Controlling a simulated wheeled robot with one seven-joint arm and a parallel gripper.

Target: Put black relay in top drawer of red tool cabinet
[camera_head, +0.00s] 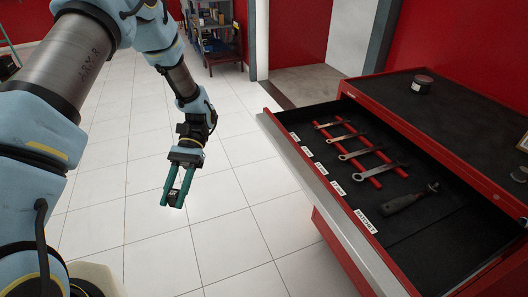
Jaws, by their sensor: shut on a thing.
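My gripper (176,189) hangs over the tiled floor, left of the cabinet, with its green fingers pointing down. It is shut on a small dark thing between the fingertips, which looks like the black relay (172,198). The red tool cabinet (458,156) stands at the right. Its top drawer (327,206) is pulled out towards the left, with a grey front edge. The drawer holds several wrenches on red rails and a ratchet with a dark handle. My gripper is outside the drawer and apart from it.
White floor tiles (240,240) between arm and cabinet are clear.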

